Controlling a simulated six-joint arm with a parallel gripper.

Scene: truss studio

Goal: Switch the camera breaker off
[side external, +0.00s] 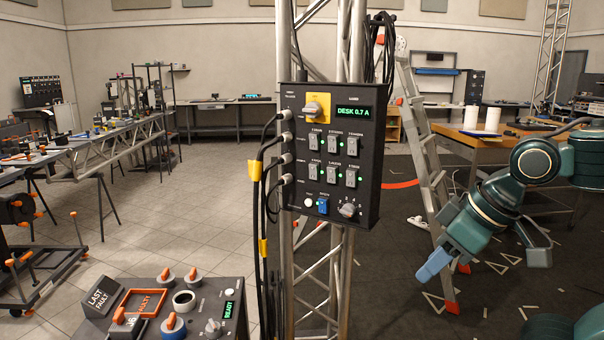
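A dark power panel (375,190) is mounted on a metal truss. It carries two rows of small grey breaker switches, such as one at the upper left (314,143) and one at the lower right (352,178). Small green lights show beside several of them. The labels are too small to read, so I cannot tell which is the camera breaker. My gripper (434,266) is right of and below the panel, apart from it, with blue fingers pointing down and left. Nothing shows in it. I cannot tell whether its fingers are parted.
The panel also has a yellow-plated rotary switch (317,104), a display reading "DESK 0.7 A" (354,112), a blue switch (323,205) and a knob (349,210). Cables (264,200) plug into its left side. A console (240,268) stands lower left. A ladder (424,150) stands behind.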

